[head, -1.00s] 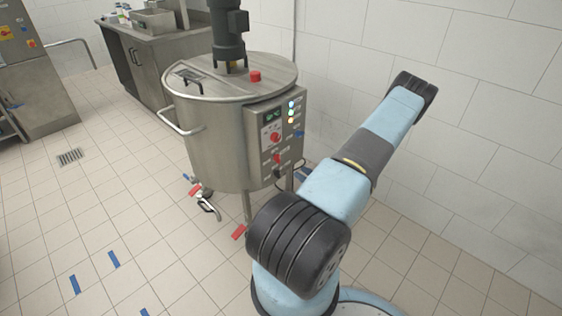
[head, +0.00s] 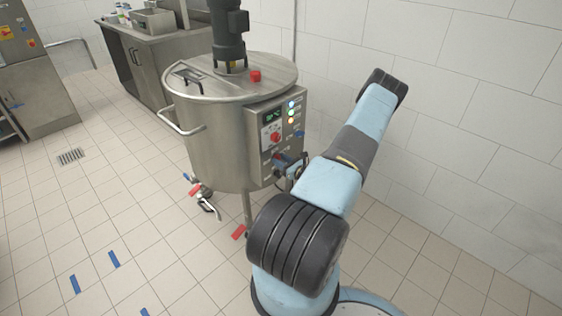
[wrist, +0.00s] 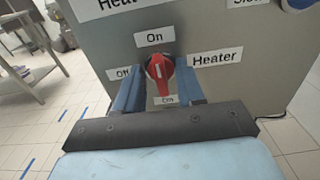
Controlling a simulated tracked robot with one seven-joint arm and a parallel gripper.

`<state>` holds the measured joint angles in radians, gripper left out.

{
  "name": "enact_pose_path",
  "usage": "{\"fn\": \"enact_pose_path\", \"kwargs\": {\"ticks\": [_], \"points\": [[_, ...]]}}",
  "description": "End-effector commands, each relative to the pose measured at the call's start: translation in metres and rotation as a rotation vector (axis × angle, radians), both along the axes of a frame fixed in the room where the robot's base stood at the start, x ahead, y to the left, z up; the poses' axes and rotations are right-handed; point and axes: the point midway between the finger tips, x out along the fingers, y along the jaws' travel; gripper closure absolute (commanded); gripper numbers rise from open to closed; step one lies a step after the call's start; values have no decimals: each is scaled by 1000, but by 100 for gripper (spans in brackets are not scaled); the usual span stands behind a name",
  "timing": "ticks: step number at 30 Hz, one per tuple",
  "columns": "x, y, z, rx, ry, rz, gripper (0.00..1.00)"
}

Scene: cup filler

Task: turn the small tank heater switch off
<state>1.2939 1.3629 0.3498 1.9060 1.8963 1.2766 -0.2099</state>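The red heater switch (wrist: 159,72) sits on the grey panel of the small tank (head: 222,140), between the labels "Off" on the left and "Heater" on the right. An "On" label (wrist: 154,39) is above it. My gripper (wrist: 158,82) is open, with one blue finger on each side of the switch. The fingers look very close to its sides; I cannot tell whether they touch. In the head view my arm partly hides the gripper and the lower panel.
Another red knob (head: 276,138) and indicator lights (head: 291,113) are higher on the panel. A red button (head: 255,77) is on the tank lid. A white tiled wall (head: 430,70) stands on the right. The floor at left is mostly clear.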

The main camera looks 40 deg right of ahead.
Motion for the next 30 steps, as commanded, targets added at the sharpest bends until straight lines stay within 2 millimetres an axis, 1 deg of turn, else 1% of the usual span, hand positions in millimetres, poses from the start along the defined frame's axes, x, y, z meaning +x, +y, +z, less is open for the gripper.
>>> {"fn": "enact_pose_path", "kwargs": {"ticks": [7,18,19,30], "points": [[0,0,0,0,0,0,63],[0,0,0,0,0,1,98],[0,0,0,0,0,1,100],[0,1,0,-11,-1,2,100]]}}
